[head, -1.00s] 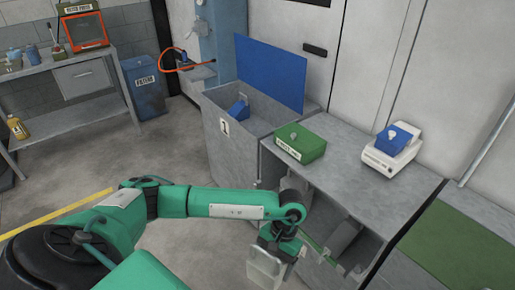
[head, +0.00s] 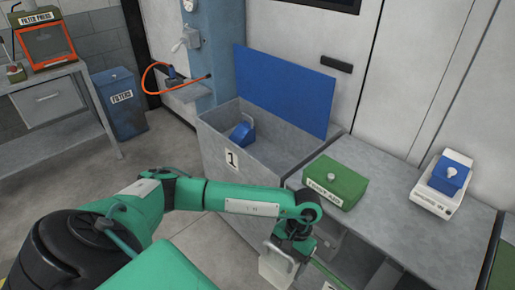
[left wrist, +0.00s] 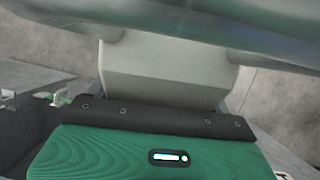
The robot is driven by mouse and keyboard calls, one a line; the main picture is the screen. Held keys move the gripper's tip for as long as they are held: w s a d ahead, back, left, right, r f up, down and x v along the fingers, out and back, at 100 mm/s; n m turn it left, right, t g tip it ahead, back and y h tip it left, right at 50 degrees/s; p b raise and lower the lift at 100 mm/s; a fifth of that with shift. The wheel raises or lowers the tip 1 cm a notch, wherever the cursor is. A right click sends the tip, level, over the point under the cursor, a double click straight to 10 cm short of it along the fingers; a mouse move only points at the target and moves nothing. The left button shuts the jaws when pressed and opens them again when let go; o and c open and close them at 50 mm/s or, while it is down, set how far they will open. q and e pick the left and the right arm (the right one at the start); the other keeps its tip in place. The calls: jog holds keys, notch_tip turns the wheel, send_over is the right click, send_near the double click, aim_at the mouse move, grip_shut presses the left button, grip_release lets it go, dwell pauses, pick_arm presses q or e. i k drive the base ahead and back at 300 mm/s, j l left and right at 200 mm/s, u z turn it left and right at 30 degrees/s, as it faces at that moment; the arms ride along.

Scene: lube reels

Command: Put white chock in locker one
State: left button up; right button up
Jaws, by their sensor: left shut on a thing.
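My left gripper (head: 293,250) is shut on the white chock (head: 275,267), which hangs below the wrist in front of the grey cabinets. The chock also fills the upper middle of the left wrist view (left wrist: 165,75). Locker one (head: 232,159) is the grey bin marked 1, left of and behind the gripper. Its blue lid (head: 285,90) stands open at the back. A blue chock-like block with a handle (head: 243,131) lies inside it. My right gripper does not show.
A green box (head: 335,181) sits on the cabinet beside locker one. A white device with a blue block (head: 447,180) stands to its right. A blue filters bin (head: 120,103) and a workbench (head: 50,98) are at left. The floor between is clear.

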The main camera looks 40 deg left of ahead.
aim_at(264, 175)
jog(key=j+z, duration=0.4)
jog(key=j, duration=1.4)
jog(key=i+j, duration=0.15)
jog(key=i, duration=0.85)
